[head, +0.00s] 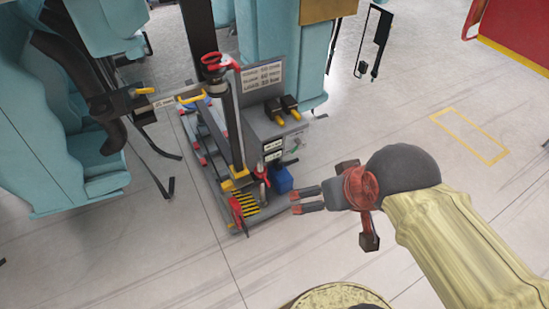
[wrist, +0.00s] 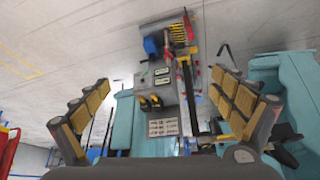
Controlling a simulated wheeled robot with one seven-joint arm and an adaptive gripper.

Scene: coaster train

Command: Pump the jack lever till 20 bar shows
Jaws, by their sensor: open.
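The jack unit stands on a low grey base (head: 282,211), with a tall dark post (head: 232,120) topped by a red handle (head: 217,62). A red upright piece (head: 238,215) stands by the yellow-and-black striped plate at its front; I cannot tell surely which part is the pump lever. Small pale display panels (head: 272,146) are on the grey box; their reading is too small to read. My gripper (head: 297,202) is open and empty, right of the base's front end. In the wrist view the unit shows between its spread fingers (wrist: 162,88).
A printed sign (head: 262,76) stands above the grey box, and a blue block (head: 282,180) sits at its front. Teal seats (head: 60,150) stand left and behind. Floor is clear to the right, around a yellow outline (head: 470,135).

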